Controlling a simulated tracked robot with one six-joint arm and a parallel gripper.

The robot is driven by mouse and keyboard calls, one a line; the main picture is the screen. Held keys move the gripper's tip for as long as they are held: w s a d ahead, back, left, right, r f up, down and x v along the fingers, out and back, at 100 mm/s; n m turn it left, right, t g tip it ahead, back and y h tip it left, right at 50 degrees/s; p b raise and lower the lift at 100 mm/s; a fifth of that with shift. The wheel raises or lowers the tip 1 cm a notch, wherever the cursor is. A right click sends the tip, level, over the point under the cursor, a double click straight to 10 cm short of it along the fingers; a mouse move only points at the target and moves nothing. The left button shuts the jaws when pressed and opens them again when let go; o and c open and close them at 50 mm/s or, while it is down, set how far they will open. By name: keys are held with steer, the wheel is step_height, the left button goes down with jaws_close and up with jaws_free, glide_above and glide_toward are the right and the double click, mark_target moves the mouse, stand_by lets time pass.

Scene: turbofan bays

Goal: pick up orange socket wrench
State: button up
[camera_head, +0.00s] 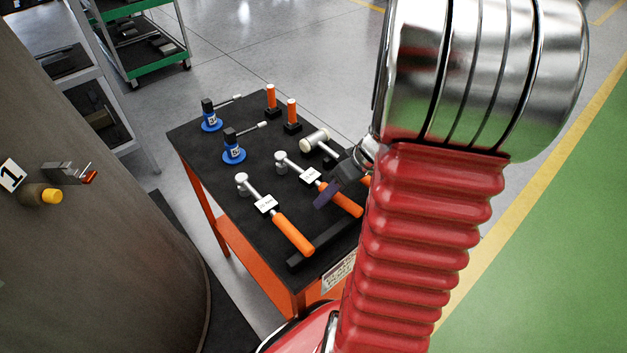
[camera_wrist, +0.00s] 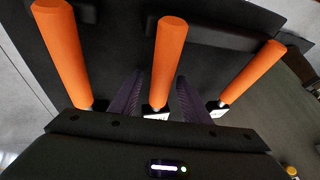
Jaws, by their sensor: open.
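Two socket wrenches with orange handles, silver heads and white tags lie on the black table top. The left one (camera_head: 290,233) is fully in view in the head view; in the wrist view it is at the right (camera_wrist: 255,70). The middle one (camera_head: 343,200) is partly covered by my gripper (camera_head: 325,192) in the head view. In the wrist view, my gripper (camera_wrist: 160,78) is open, with a purple finger on each side of the middle wrench's handle (camera_wrist: 171,45). I cannot tell whether the fingers touch it or how high they are above the table.
A mallet (camera_head: 314,141) with a cream head lies to the right, its handle (camera_wrist: 62,50) left in the wrist view. Blue-based tools (camera_head: 233,150) and upright orange handles (camera_head: 291,110) stand behind. A black bar (camera_head: 320,246) lines the table's near edge. A large grey cylinder (camera_head: 90,250) is left.

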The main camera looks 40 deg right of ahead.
steer(key=shift+c, duration=0.4)
jaws_close()
stand_by(0.5)
